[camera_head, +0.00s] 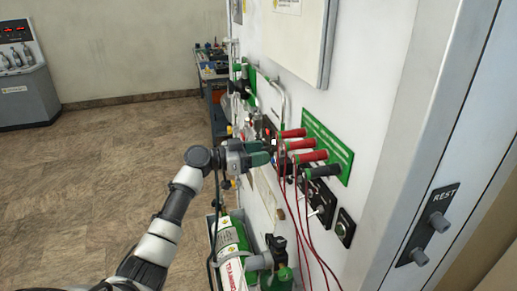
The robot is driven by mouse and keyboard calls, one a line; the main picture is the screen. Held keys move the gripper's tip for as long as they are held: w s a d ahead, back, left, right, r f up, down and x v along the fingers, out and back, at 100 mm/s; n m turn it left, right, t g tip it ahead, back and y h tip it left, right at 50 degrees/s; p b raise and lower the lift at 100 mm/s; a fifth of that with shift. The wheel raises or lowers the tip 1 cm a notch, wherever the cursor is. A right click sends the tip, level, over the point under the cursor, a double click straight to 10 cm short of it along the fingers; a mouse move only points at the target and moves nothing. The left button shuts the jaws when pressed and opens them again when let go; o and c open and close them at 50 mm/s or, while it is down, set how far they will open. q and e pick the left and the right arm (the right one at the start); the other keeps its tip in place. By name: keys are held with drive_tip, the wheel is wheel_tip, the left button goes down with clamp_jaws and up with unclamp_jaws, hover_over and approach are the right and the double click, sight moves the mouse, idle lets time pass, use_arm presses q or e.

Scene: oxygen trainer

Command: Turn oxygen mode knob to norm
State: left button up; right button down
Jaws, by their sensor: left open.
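The trainer panel (382,118) is a white upright wall seen at a steep angle. My left gripper (271,148) is open, close to the panel's small black controls beside the red handles. The oxygen mode knob cannot be told apart there; the gripper and the angle hide part of that area, and its setting is not readable. Whether the gripper touches anything cannot be told. My right gripper is not in view.
Red handles (306,157) and a black one (323,172) stick out beside a green label plate (328,147). Red cables (309,240) hang below. A green-and-white cylinder (231,237) stands low by the panel. Floor at left is clear.

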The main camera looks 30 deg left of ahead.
use_arm(q)
drive_tip(key=c, duration=0.9)
